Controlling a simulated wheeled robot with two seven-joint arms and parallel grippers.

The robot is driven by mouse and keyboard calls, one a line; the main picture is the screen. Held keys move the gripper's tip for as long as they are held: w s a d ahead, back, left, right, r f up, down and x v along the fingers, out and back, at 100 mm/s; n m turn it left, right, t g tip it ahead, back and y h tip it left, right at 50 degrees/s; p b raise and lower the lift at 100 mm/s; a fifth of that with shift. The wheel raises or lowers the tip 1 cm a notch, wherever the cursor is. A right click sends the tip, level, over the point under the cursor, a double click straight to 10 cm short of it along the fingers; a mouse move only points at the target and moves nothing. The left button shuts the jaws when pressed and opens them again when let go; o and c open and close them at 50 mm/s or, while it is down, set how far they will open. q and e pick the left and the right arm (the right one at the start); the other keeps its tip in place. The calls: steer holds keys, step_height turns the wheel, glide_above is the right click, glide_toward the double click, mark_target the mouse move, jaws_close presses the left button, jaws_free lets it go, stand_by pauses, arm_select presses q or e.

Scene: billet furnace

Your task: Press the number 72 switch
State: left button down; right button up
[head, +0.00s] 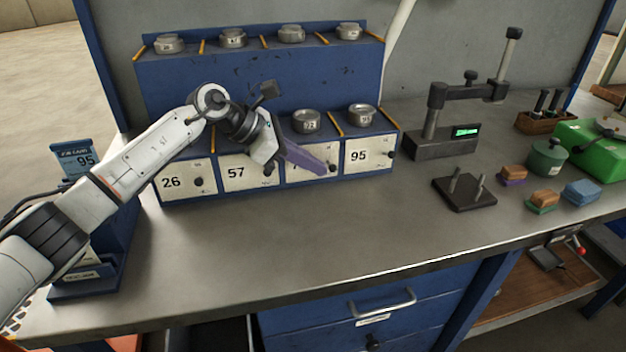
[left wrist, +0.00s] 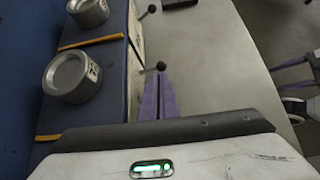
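A row of cream panels runs along the blue unit's lower front, each with a black ball-ended knob. The third panel (head: 293,176) shows a "7"; my left gripper's purple fingers hide the rest of its number. My left gripper (head: 325,171) reaches across it from the upper left, fingers together. Its tips are at that panel's black knob (head: 333,168). In the left wrist view the knob (left wrist: 161,66) shows just beyond the fingertips (left wrist: 160,76); I cannot tell whether they touch. My right gripper (left wrist: 291,75) shows partly at the left wrist view's right edge, its purple fingers apart.
Neighbouring panels read 26 (head: 178,180), 57 (head: 240,172) and 95 (head: 366,154). Metal canisters (head: 306,121) stand above them. A job card (head: 75,160) reading 95 stands at left. A gauge stand (head: 446,140) is at right. The bench front (head: 270,240) is clear.

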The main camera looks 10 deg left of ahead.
arm_select(q)
steer(key=shift+d+r, duration=0.15)
steer(key=shift+r, duration=0.05)
stand_by(0.4)
steer(key=shift+r+p, duration=0.45)
steer(key=shift+r, duration=0.25)
steer(key=w+a+p+v, duration=0.1)
steer(key=w+p+v, duration=0.1)
steer(key=v, duration=0.7)
steer(key=shift+s+a+r+p, duration=0.2)
steer(key=shift+a+p, duration=0.1)
